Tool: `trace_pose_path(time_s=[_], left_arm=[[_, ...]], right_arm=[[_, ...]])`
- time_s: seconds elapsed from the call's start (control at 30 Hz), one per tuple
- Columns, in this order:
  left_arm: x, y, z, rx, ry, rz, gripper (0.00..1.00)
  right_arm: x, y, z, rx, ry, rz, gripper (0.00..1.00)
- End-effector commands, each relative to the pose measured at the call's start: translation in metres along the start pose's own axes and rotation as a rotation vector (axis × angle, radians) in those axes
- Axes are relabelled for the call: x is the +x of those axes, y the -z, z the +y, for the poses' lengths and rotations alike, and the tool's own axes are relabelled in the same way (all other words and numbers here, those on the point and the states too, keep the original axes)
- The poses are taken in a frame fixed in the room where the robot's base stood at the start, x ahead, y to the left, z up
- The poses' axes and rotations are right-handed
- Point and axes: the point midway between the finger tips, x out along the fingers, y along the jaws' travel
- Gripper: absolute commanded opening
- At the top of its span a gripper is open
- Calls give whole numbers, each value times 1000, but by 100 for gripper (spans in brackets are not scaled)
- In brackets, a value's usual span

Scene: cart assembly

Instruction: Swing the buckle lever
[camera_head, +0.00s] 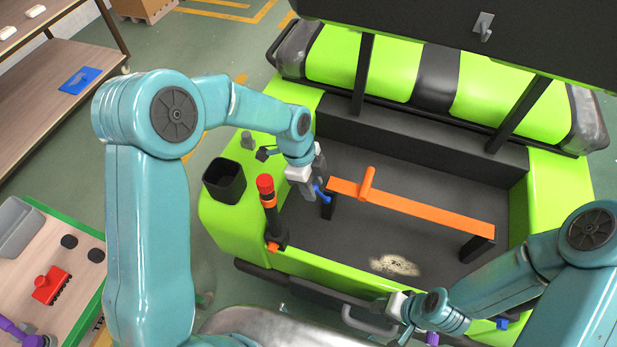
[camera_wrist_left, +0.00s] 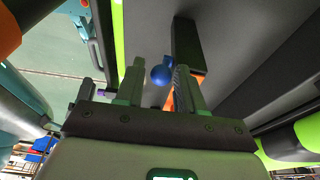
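A blue buckle lever (camera_head: 321,194) is at the left end of the orange bar (camera_head: 420,211), by its black support. In the left wrist view the lever's round blue knob (camera_wrist_left: 161,75) lies between my two finger tips. My left gripper (camera_head: 314,184) is open around the knob; whether a finger touches it I cannot tell. A second blue piece (camera_head: 502,323) is at the cart's front right, beside my right arm. My right gripper (camera_head: 395,307) is low over the cart's front edge; its fingers are too small to read.
A red-topped black post (camera_head: 267,205) and a black cup (camera_head: 224,179) stand on the green cart left of my left gripper. An orange handle (camera_head: 367,183) rises from the bar. The dark cart bed (camera_head: 400,170) is mostly clear. A raised black panel (camera_head: 450,35) hangs over the back.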

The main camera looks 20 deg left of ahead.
Motion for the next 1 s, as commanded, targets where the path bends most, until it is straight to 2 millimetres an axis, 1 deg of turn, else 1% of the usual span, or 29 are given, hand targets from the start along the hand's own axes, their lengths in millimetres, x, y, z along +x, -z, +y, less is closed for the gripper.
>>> trace_pose_path(time_s=[0.03,0.07,0.1,0.37,0.7,1.0], left_arm=[[-3,0,-1,0,2,0,22],[-3,0,-1,0,2,0,12],[-3,0,-1,0,2,0,7],[-3,-2,-3,-1,3,0,7],[5,-20,-2,-1,2,-1,7],[5,-21,-2,0,1,-1,7]], right_arm=[[-1,0,0,0,0,0,43],[-2,0,-1,0,0,0,43],[-2,0,-1,0,0,0,43],[-1,0,0,0,0,0,43],[9,0,3,0,0,0,43],[9,0,3,0,0,0,43]])
